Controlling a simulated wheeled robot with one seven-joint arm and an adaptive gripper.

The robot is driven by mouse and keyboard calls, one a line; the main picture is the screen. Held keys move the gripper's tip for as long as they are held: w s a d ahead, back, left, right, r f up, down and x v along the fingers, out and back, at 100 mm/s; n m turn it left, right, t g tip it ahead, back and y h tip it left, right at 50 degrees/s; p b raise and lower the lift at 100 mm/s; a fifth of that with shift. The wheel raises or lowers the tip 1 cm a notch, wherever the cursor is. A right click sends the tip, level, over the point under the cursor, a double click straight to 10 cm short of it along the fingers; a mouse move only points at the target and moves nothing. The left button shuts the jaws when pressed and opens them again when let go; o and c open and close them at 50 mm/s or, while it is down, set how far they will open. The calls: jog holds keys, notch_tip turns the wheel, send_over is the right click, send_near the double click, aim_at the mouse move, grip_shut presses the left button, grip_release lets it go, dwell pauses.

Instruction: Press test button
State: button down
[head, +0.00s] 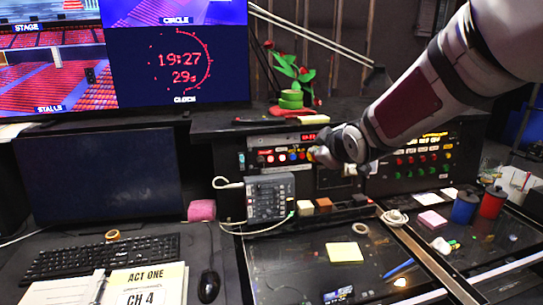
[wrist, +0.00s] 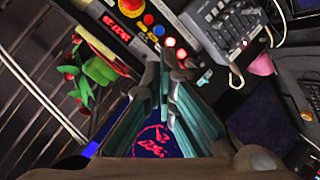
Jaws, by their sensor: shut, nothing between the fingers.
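A cue panel (head: 268,145) with a red digital display and a row of small round buttons stands at the back middle of the desk. I cannot read which one is labelled test. My gripper (head: 322,157) is in front of the panel's right end in the head view and hides part of it. In the wrist view my gripper (wrist: 164,58) is shut and empty, its tips close to the red buttons; contact cannot be told.
A grey control box (head: 270,198) with a cable stands in front of the panel. A second button panel (head: 415,158) is at the right. A green plant (head: 292,72) and tape rolls stand above. Monitors, a keyboard (head: 100,257) and a mouse (head: 209,286) are left; blue and red cups right.

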aim_at(302, 156)
jog(key=w+a+f+n+t+y+p, duration=0.1)
jog(key=w+a+f+n+t+y, duration=0.1)
jog(key=w+f+n+t+y, duration=0.3)
jog(key=w+a+f+n+t+y+p, duration=0.1)
jog(key=w+y, duration=0.1)
jog(key=w, duration=0.5)
jog(key=s+d+f+t, duration=0.2)
jog(key=d+f+t, duration=0.1)
jog(key=d+t, duration=0.2)
jog(key=shift+s+f+m+p, duration=0.25)
jog(key=shift+f+m+p, duration=0.1)
jog(key=shift+f+m, duration=0.05)
jog(key=shift+w, duration=0.15)
jog(key=shift+w+a+f+b, duration=0.25)
jog(key=shift+w+b, duration=0.85)
jog(key=shift+w, duration=0.3)
jog(key=shift+w+a+f+b, duration=0.2)
jog(key=shift+w+b, duration=0.9)
jog(key=shift+w, duration=0.3)
jog(key=shift+w+a+f+b, duration=0.25)
jog(key=shift+w+b, duration=0.85)
jog(key=shift+w, duration=0.3)
jog(key=shift+w, duration=0.15)
jog(key=shift+w+a+b, duration=0.1)
jog(key=shift+w+b, duration=0.15)
jog(key=shift+b, duration=0.05)
